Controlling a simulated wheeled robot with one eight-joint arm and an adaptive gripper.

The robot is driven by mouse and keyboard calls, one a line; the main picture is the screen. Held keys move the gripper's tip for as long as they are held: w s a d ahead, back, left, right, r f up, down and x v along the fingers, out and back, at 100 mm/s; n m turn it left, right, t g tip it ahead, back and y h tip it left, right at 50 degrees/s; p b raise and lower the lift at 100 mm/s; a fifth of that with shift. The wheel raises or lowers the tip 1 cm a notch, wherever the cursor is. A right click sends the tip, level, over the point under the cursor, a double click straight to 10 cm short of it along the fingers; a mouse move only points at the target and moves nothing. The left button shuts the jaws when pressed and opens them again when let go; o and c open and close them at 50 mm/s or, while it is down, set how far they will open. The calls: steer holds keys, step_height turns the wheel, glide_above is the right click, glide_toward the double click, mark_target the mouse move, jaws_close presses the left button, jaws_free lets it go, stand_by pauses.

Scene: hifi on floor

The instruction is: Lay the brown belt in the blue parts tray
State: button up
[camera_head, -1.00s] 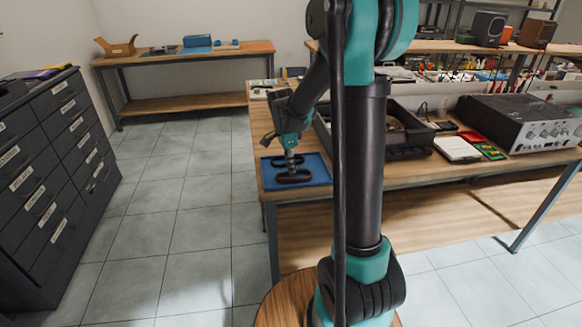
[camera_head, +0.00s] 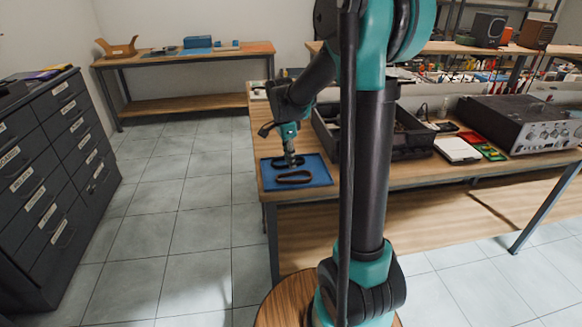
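The blue parts tray (camera_head: 324,181) lies at the near left corner of the long workbench. A dark brown belt (camera_head: 293,181), an oval loop, lies flat inside it towards the front. A second dark loop-like shape (camera_head: 277,163) shows further back in the tray, partly behind my gripper. My gripper (camera_head: 291,164) points down over the tray, just behind and above the front belt and seemingly apart from it. The fingers are too small to tell whether they are open or shut.
A black crate (camera_head: 408,143) stands on the bench right of the tray, partly hidden by my arm. A grey hi-fi unit (camera_head: 520,122) and a white-topped box (camera_head: 457,150) stand further right. A drawer cabinet (camera_head: 55,180) is at left, with free floor between.

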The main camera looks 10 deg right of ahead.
step_height(320, 180, up, 7)
steer(key=s+d+f+n+t, duration=0.1)
steer(key=s+f+n, duration=0.3)
steer(key=s, duration=0.3)
steer(key=s+d+f+n+t+y, duration=0.1)
steer(key=s+d+f+n, duration=0.1)
steer(key=s+f+n, duration=0.3)
steer(key=s+d+f+n+t, duration=0.1)
steer(key=s+f+n+t, duration=0.1)
steer(key=s+f+n, duration=0.2)
steer(key=s+n, duration=0.3)
steer(key=s, duration=0.3)
steer(key=shift+s+d+f, duration=0.3)
steer(key=shift+d+f, duration=0.05)
steer(key=shift+f, duration=0.05)
